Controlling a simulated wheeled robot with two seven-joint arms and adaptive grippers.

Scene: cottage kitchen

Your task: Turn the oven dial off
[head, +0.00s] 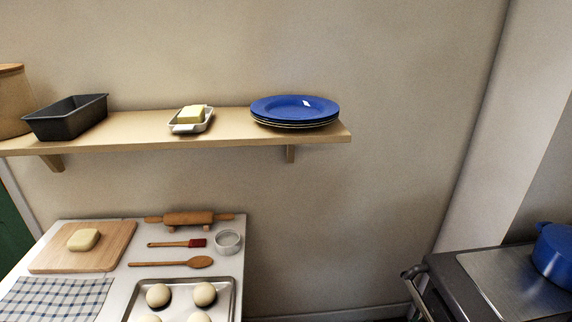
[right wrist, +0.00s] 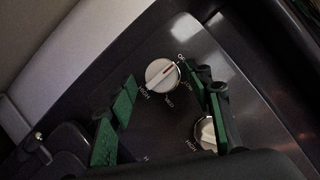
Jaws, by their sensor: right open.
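In the right wrist view a round white dial (right wrist: 158,75) with a red mark sits on a dark panel. Printed labels ring it, with what reads as OFF at its upper right and HIGH at its lower left. The red mark lies on the dial's upper right part; its exact setting is hard to tell. My right gripper (right wrist: 162,100) is open, its green-padded fingers on either side of the dial's lower part, with nothing between them gripped. A second white dial (right wrist: 206,133) is partly hidden behind the right finger. Neither gripper shows in the head view.
In the head view the dark stove (head: 452,278) with a blue pot (head: 553,255) stands at the right, a rail handle (head: 414,274) at its left corner. A counter (head: 120,240) with baking things stands left, under a wooden shelf (head: 230,128) holding blue plates (head: 294,107).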

